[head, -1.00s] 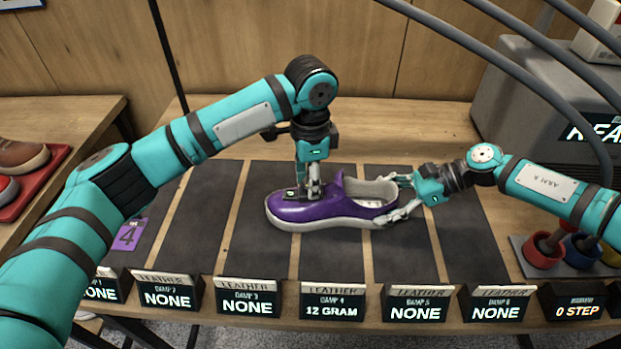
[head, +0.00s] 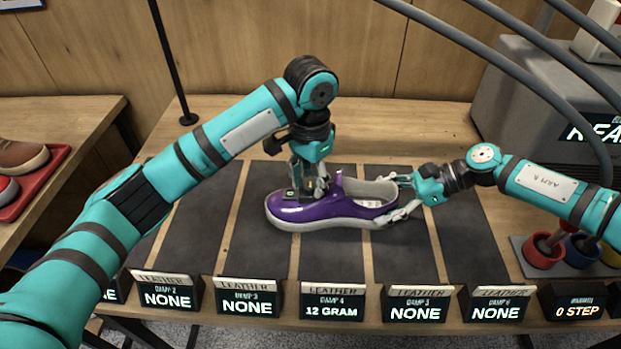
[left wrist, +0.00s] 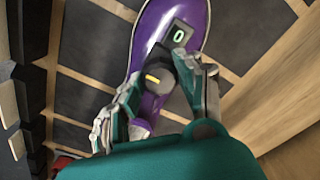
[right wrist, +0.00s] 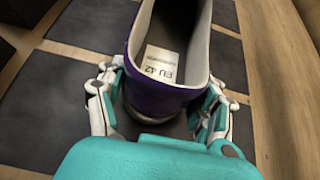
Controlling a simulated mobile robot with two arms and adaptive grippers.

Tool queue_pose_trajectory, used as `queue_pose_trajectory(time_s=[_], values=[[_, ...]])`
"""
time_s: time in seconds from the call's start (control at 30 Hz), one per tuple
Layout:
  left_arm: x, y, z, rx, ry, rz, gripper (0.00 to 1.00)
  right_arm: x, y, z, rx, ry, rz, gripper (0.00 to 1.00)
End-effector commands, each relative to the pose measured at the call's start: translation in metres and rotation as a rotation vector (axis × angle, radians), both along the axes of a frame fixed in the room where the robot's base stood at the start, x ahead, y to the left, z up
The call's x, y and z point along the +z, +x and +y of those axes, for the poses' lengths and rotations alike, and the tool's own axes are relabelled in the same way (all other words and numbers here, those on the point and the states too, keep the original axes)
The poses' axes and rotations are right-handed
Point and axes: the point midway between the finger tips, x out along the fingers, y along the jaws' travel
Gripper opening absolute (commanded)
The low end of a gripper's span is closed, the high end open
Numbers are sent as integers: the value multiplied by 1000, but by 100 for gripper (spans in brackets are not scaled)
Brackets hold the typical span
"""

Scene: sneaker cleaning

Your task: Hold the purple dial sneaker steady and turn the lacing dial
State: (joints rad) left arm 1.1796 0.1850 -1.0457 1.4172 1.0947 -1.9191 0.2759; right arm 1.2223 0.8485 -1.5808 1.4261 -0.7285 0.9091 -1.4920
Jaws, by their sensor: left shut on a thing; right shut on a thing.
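The purple sneaker (head: 325,214) lies upright on the dark mats, toe to the left and heel to the right. The black lacing dial (left wrist: 158,78), with a yellow mark, sits on its upper behind a small display (left wrist: 178,37) reading 0. My left gripper (head: 313,190) comes down from above and is shut on the dial, a finger on either side in the left wrist view. My right gripper (head: 388,200) is shut around the heel (right wrist: 160,100), a finger on each side. The dial is largely hidden by my left fingers in the head view.
Black signs line the front edge; the sign (head: 332,302) before the sneaker reads 12 GRAM. A grey machine (head: 535,100) stands at the back right, with colored cups (head: 582,250) below it. A red tray (head: 38,183) with shoes is at the left.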

Motion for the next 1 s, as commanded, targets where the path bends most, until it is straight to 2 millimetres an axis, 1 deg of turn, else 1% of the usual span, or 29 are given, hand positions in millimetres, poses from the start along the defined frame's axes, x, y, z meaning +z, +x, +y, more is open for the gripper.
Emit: queue_pose_trajectory(time_s=[0.03, 0.3, 0.33, 0.5, 0.8, 0.87, 0.97, 1.0], values=[[0, 1, 0, 5, -1, -4, 3, -1, -2, 1, 9, 0, 1, 25], [0, 1, 0, 5, -1, -4, 3, -1, -2, 2, 9, 0, 1, 25], [0, 1, 0, 5, -1, -4, 37, -1, -2, 2, 9, 0, 1, 25], [0, 1, 0, 4, -1, -2, 59, -1, -2, 1, 7, 0, 2, 25], [2, 1, 0, 2, -1, -2, 59, -1, -1, 0, 2, 0, 1, 25], [6, 1, 0, 2, -1, -3, 59, 0, -1, 0, 2, 0, 1, 25], [20, 1, -1, 2, -1, -4, 59, 0, 0, 0, 1, 0, 1, 25], [28, 1, -1, 1, -3, -6, 59, 0, 0, 0, 0, 0, 0, 25]])
